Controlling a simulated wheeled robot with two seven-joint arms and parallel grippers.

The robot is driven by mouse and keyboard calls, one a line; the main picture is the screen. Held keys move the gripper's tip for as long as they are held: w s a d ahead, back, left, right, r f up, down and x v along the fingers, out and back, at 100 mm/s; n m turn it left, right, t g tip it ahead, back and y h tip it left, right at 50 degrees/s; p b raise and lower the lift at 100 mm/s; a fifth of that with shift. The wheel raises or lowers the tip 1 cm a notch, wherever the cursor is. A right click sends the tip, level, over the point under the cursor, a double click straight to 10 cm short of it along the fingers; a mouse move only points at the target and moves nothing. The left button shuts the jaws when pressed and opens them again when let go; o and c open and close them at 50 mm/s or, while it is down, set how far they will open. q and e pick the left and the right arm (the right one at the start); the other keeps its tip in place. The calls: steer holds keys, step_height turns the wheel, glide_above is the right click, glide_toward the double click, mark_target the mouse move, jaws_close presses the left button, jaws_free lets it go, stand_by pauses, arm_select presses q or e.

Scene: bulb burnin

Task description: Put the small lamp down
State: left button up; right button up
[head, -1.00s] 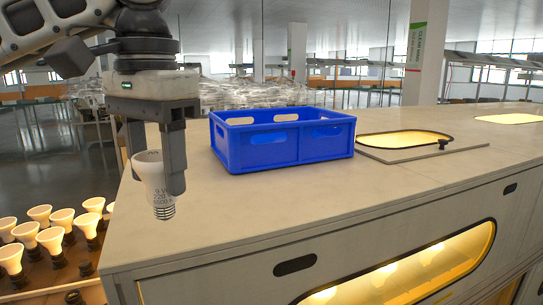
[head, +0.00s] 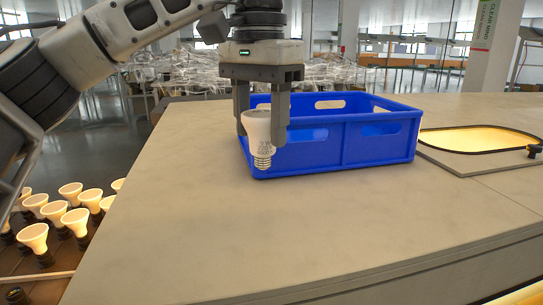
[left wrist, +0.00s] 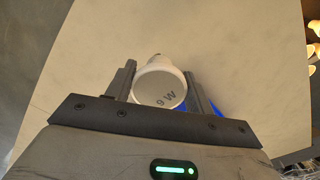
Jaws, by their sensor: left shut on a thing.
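The small lamp (head: 258,136) is a white bulb with grey print and a metal screw base pointing down. My left gripper (head: 262,135) is shut on it and holds it upright in front of the near left part of the blue crate. In the left wrist view the lamp's round white face (left wrist: 160,86), marked "9 W", shows between the two fingers (left wrist: 161,88). The blue crate (head: 378,148) stands on the bench top (head: 200,200); its inside is mostly hidden by its walls. My right gripper is not in view.
Several lit bulbs (head: 74,221) stand in sockets at the lower left, beside the bench. A lit, dark-rimmed window (head: 480,140) is set in the bench top right of the crate. The bench top in front of the crate is clear.

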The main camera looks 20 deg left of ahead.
arm_select(q)
steer(key=shift+w+d+f, duration=0.25)
steer(key=shift+w+f, duration=0.6)
steer(key=shift+f, duration=0.2)
steer(key=shift+w+f+p, duration=0.15)
steer(key=shift+f+p, duration=0.05)
steer(key=shift+f, duration=0.75)
steer(key=shift+w+f+p, duration=0.15)
steer(key=shift+f, duration=0.75)
steer(key=shift+f, duration=0.15)
steer(key=o, duration=1)
